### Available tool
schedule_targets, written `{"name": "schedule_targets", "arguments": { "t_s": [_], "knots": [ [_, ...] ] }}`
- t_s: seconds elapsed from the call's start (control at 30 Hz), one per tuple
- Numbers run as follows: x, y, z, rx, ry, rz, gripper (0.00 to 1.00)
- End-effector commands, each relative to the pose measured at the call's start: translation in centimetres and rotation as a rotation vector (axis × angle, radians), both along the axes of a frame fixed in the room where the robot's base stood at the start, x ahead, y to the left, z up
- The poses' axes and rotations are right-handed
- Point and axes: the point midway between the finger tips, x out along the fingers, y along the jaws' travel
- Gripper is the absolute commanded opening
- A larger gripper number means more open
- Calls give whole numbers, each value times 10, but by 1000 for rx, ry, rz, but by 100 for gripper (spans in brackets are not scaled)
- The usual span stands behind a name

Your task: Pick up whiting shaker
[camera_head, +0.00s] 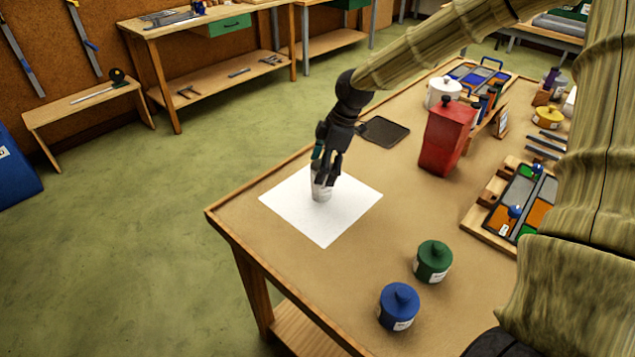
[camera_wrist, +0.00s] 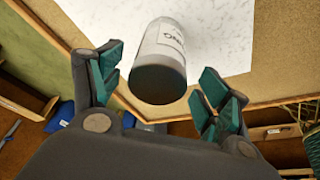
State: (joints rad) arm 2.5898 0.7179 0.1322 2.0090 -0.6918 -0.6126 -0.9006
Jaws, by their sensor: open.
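The whiting shaker (camera_head: 321,190) is a small pale cylinder standing on a white sheet (camera_head: 345,220) on the table. In the wrist view the shaker (camera_wrist: 161,62) shows a whitish side with partly visible dark lettering and a dark round end. My gripper (camera_head: 325,178) is above and around the upper part of the shaker in the head view, hiding some of it. In the wrist view my gripper (camera_wrist: 158,85) has its teal-padded fingers apart, one on each side of the shaker, with gaps visible between them and it.
A red canister (camera_head: 446,136) and a dark flat pad (camera_head: 384,131) are behind and right of the sheet. Green (camera_head: 433,261) and blue (camera_head: 398,306) lidded pots stand nearer the front. A wooden-framed coloured panel (camera_head: 515,205) lies right. The table's left edge is close to the sheet.

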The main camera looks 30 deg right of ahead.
Motion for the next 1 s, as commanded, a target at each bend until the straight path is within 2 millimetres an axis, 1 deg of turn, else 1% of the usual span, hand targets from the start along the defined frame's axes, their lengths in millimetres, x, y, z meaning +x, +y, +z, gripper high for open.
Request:
{"name": "schedule_targets", "arguments": {
  "t_s": [0.23,0.4,0.73,0.77,0.8,0.87,1.0],
  "knots": [
    [1,9,-24,-1,3,2,76],
    [2,12,-36,0,2,1,76],
    [3,13,-40,0,0,1,76],
    [3,13,-39,0,0,1,74],
    [3,13,-39,0,0,1,67],
    [3,13,-39,0,0,1,56],
    [3,13,-40,0,1,1,31]
  ]
}}
